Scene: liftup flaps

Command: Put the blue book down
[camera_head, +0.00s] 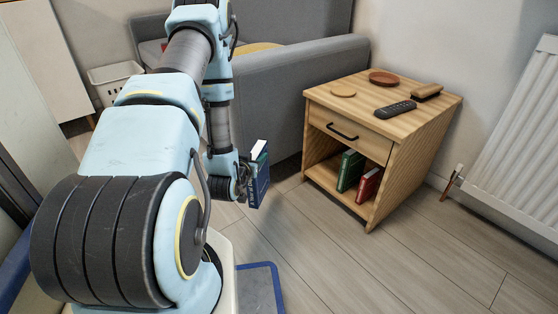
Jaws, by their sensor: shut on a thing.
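A blue book (261,186) with white pages is held upright above the floor, left of the wooden nightstand. My gripper (246,183) is shut on the blue book from its left side. The fingertips are small and partly hidden by the book and the wrist. The wooden nightstand (405,177) has a shut drawer with a dark handle and an open shelf below. A green book (349,170) and a red book (368,185) stand in that shelf, towards its right. The book is apart from the nightstand.
On the nightstand top lie a remote (395,108), a brown dish (383,78), a round coaster (343,93) and a brown object (427,91). A grey sofa (290,85) stands behind. A white radiator (515,150) is at right. Floor in front of the nightstand is clear.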

